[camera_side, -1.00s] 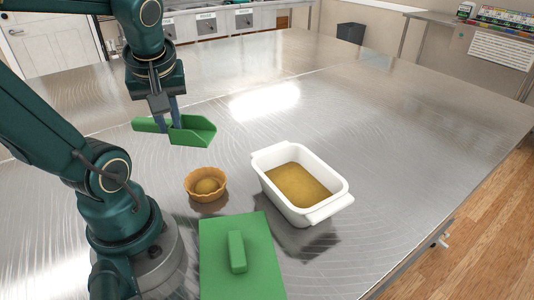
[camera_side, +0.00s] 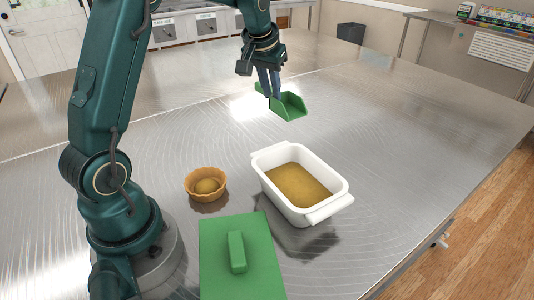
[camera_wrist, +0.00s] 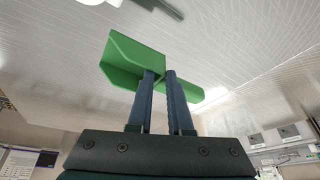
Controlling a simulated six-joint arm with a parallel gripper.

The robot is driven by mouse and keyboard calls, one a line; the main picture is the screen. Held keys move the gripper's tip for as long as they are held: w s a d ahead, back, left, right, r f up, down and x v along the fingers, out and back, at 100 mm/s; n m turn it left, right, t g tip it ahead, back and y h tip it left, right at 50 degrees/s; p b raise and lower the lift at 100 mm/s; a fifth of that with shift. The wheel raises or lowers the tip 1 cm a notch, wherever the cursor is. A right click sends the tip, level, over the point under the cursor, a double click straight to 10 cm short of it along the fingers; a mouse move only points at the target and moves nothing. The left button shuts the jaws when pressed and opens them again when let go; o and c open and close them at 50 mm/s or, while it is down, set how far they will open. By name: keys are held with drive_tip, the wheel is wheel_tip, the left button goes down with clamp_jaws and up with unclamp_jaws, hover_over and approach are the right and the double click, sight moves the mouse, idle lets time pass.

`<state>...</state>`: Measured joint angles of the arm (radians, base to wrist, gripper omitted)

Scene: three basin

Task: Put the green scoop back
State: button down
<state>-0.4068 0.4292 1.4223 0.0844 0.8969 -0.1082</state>
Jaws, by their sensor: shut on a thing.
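The green scoop (camera_side: 290,106) is in my gripper (camera_side: 275,92), which is shut on its handle. In the side view it hangs above the metal table, beyond the white dish, with its open end toward the lower right. In the wrist view the scoop (camera_wrist: 134,62) shows past the two fingertips (camera_wrist: 160,80), its handle passing between them. I cannot see anything in the scoop.
A white dish (camera_side: 262,160) with a brown-yellow fill stands on the table. Left of it is a small tan bowl (camera_side: 193,192) with a rounded mound. A green lid-like board (camera_side: 215,270) with a raised handle lies in front. The table (camera_side: 420,140) is clear at the right and back.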

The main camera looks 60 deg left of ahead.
drive_tip(key=w+d+f, duration=0.2)
drive_tip(key=d, duration=0.1)
drive_tip(key=w+d+f, duration=0.2)
drive_tip(key=d+f, duration=0.1)
drive_tip(key=w+d+f, duration=0.2)
drive_tip(key=d, duration=0.1)
drive_tip(key=shift+w+d+f, duration=0.2)
drive_tip(key=shift+w+d, duration=0.1)
drive_tip(key=shift+d, duration=0.05)
drive_tip(key=shift+f, duration=2)
drive_tip(key=shift+f, duration=0.15)
drive_tip(key=c, duration=0.8)
unclamp_jaws()
drive_tip(key=shift+c, duration=0.2)
